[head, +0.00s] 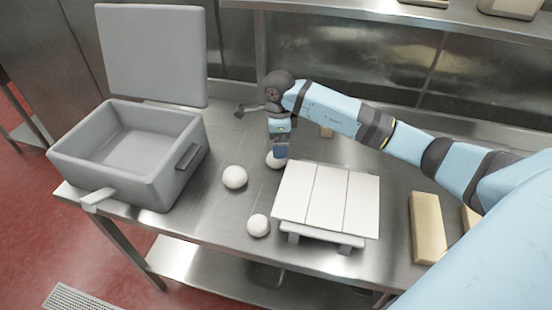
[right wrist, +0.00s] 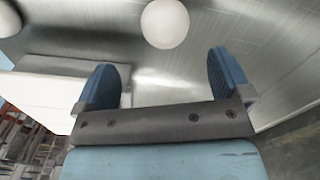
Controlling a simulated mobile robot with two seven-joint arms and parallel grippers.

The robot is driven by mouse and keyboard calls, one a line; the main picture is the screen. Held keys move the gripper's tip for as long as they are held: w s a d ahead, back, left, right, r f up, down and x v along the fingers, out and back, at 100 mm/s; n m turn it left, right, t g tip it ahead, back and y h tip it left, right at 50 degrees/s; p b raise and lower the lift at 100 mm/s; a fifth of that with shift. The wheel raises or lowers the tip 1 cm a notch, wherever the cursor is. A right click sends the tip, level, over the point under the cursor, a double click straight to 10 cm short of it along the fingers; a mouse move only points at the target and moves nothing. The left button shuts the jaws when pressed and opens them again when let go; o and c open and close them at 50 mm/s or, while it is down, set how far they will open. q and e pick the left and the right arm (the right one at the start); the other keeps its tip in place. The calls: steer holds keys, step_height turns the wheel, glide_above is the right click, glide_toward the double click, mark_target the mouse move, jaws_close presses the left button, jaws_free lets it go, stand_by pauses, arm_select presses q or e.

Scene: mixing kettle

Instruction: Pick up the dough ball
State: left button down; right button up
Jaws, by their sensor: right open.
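Part of another ball (right wrist: 8,18) shows at the left edge. My left gripper is not in view.
A grey kettle (head: 175,135) with its lid (head: 150,55) raised stands at the left, a handle sticking out in front. A white slatted stand (head: 327,197) is close right of the balls. Tan blocks (head: 426,228) lie at the right. A steel shelf (head: 400,20) runs along the back.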

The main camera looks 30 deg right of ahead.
mark_target(275, 164)
steer(key=f, duration=0.5)
steer(key=w+f+p, duration=0.1)
steer(key=f, duration=0.1)
steer(key=shift+f, duration=0.25)
steer(key=shift+s, duration=0.1)
steer(key=shift+c, duration=0.2)
steer(key=c, duration=1)
